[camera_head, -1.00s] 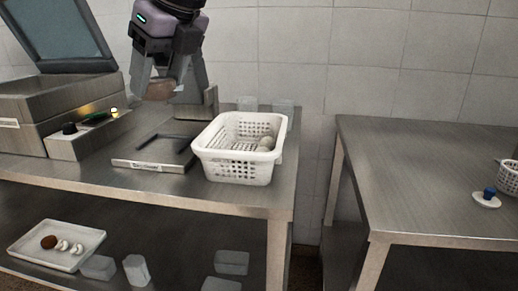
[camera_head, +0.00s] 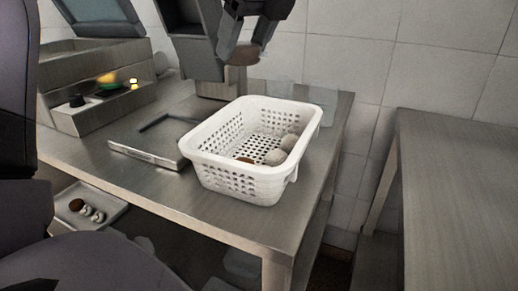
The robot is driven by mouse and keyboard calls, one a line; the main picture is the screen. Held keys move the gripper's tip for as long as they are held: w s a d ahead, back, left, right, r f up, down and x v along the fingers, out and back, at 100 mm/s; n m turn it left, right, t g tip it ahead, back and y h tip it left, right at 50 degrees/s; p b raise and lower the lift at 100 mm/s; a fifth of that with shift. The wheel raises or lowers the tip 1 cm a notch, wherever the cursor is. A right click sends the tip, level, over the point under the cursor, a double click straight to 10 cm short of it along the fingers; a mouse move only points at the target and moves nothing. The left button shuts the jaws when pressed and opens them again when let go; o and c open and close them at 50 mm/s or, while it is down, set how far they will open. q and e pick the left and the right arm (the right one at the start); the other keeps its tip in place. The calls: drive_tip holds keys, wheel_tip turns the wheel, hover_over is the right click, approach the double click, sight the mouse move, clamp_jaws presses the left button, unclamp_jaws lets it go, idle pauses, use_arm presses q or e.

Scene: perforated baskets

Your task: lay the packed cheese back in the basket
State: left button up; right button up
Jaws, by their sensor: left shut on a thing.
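The white perforated basket (camera_head: 232,185) stands on the steel table in the middle of the view. My left gripper (camera_head: 242,54) is at the top, above and behind the basket's far rim. It is shut on a small brownish thing, which I take for the packed cheese (camera_head: 242,52); the fingers hide part of it and no label can be read. The held thing is clear of the basket. My right gripper is not in view.
In the basket lie pale round items (camera_head: 277,155) at its right side and a brown piece. A flat scale-like tray (camera_head: 150,152) lies left of it. Clear containers stand behind. A second table (camera_head: 460,200) at the right has a bare top.

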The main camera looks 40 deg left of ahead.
use_arm(q)
wheel_tip(320, 180, down, 14)
drive_tip(key=b, duration=0.3)
drive_tip(key=shift+r, duration=0.25)
wheel_tip(320, 180, down, 5)
drive_tip(key=shift+r+b, duration=0.2)
drive_tip(key=shift+b, duration=0.3)
drive_tip(key=o, duration=1.1)
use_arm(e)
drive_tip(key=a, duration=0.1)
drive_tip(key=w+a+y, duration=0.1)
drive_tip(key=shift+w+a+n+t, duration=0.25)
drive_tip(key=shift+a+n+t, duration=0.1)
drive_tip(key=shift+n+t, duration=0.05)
